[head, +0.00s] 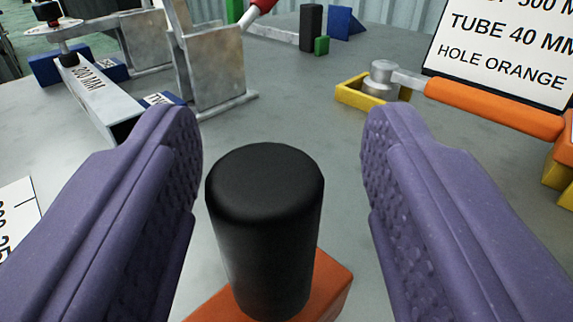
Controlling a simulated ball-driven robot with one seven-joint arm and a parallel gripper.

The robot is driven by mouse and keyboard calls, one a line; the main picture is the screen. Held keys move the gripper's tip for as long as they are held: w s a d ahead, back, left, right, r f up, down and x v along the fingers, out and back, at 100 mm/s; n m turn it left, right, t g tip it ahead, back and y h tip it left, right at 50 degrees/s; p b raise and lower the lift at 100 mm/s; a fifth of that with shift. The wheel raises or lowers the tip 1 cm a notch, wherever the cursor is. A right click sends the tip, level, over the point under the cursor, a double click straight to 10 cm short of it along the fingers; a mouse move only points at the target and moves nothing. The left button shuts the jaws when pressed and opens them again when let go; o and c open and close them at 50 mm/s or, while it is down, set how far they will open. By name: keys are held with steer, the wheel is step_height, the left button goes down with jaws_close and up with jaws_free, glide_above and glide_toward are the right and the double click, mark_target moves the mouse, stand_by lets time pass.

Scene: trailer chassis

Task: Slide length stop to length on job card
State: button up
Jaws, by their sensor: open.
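A black upright cylindrical knob (265,225) stands on an orange block (335,284) at the bottom centre; together they look like the length stop. My gripper (283,150) has two purple textured fingers, one on each side of the knob. The fingers are open, with a gap to the knob on both sides, wider on the right. Part of a white scale strip (18,215) with printed numbers shows at the left edge. The job card (505,45) stands at the upper right, cut off by the frame; it reads "TUBE 40 MM", "HOLE ORANGE" and a partly cut "500 M" line.
Black, green and blue blocks stand at the back. The grey tabletop between is clear.

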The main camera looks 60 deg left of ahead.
steer(key=p+v, duration=0.2)
steer(key=v, duration=0.5)
steer(key=shift+d, duration=0.35)
steer(key=shift+s, duration=0.15)
